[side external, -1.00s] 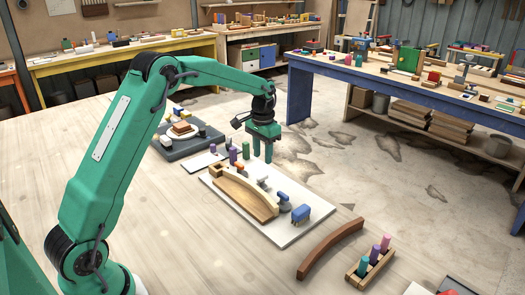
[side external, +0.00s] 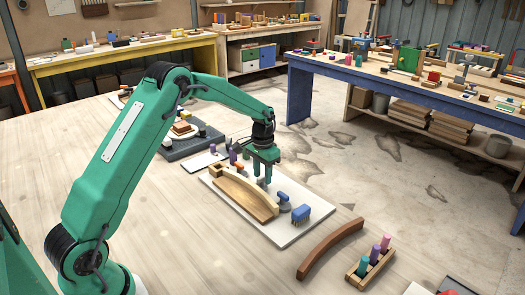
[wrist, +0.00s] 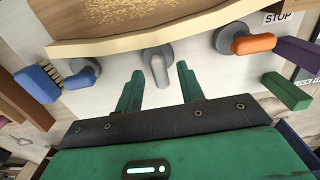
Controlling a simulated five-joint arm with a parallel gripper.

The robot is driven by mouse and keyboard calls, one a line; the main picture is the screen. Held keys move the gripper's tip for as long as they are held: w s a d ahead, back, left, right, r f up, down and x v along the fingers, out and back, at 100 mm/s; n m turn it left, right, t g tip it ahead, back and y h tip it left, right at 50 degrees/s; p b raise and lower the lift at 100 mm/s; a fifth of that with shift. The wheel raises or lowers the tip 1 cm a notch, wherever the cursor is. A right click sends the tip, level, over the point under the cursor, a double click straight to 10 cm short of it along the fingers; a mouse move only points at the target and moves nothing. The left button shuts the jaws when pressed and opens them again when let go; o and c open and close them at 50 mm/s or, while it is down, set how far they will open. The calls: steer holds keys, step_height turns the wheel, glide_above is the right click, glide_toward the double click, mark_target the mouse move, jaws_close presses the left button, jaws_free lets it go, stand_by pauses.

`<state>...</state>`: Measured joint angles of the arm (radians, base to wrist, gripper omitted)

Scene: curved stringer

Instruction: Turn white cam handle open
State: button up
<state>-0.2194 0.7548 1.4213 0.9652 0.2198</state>
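The pale grey-white cam handle (wrist: 160,70) shows in the wrist view, on a grey round base against the edge of the curved pale wooden strip (wrist: 150,45). My gripper (wrist: 160,86) is open, with its two green fingers apart on either side of the handle's free end. No contact can be made out. In the side view my gripper (side external: 262,180) points down beside the curved strip (side external: 238,181); its fingers partly hide the handle there.
An orange handle (wrist: 253,43) stands right of the white one, a blue handle (wrist: 40,85) left. A purple block (wrist: 298,52) and a green block (wrist: 287,92) are farther right. A loose brown curved piece (side external: 330,247) and a peg rack (side external: 370,264) lie beside the white board (side external: 282,241).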

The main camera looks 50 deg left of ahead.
jaws_close()
steer(key=shift+n, duration=0.4)
steer(key=n, duration=0.7)
steer(key=shift+r+n, duration=0.1)
steer(key=shift+n, duration=0.3)
steer(key=n, duration=0.4)
steer(key=shift+n, duration=0.3)
steer(key=n, duration=0.4)
steer(key=shift+n, duration=0.4)
